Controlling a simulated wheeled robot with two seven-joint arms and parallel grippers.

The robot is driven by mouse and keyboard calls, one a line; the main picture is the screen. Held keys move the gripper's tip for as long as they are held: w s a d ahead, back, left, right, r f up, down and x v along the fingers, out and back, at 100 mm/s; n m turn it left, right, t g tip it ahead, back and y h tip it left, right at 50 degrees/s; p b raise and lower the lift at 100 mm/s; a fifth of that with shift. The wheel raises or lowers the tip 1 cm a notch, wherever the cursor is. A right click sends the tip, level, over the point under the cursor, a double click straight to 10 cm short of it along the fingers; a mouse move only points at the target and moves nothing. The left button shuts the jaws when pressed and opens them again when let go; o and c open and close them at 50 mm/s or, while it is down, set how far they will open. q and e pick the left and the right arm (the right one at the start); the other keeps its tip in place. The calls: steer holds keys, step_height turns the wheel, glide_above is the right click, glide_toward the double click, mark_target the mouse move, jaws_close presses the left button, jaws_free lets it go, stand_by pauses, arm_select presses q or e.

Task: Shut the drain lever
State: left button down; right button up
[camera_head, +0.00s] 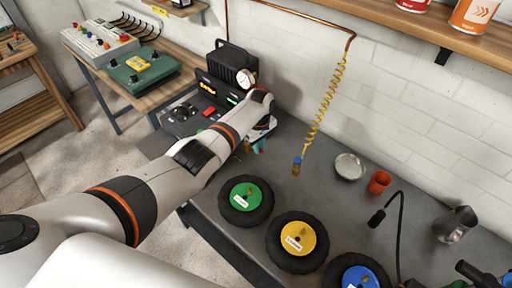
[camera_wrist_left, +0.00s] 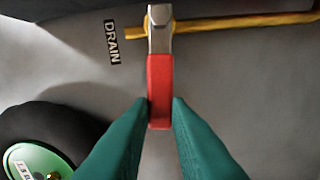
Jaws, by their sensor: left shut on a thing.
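The drain lever has a red handle (camera_wrist_left: 160,85) and a metal head (camera_wrist_left: 159,22) mounted on a yellow pipe (camera_wrist_left: 240,22). In the left wrist view the handle points down the picture, about square to the pipe. A black DRAIN label (camera_wrist_left: 112,41) is on the grey surface left of the head. My left gripper (camera_wrist_left: 160,115) has its green fingers shut on the lower end of the red handle. In the head view my left gripper (camera_head: 260,145) is small and partly hidden by its wrist, beside the black compressor unit (camera_head: 230,72). The lever cannot be made out there. My right gripper is not in view.
Wheels with green (camera_head: 245,197), yellow (camera_head: 298,238) and blue (camera_head: 359,277) hubs lie on the grey bench. A coiled yellow hose (camera_head: 325,108) hangs near the wall. A metal dish (camera_head: 348,166), red cup (camera_head: 379,182) and black gooseneck lamp (camera_head: 399,215) stand to the right.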

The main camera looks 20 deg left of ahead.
arm_select(q)
steer(key=shift+w+n, duration=0.4)
steer(key=shift+n, duration=0.3)
steer(key=shift+w+r, duration=0.1)
steer(key=shift+r, duration=0.05)
steer(key=c, duration=1.3)
jaws_free()
steer(key=shift+c, duration=0.2)
steer(key=shift+d+r, duration=0.1)
steer(key=shift+r, duration=0.05)
step_height(320, 180, up, 12)
steer(key=shift+f, duration=0.25)
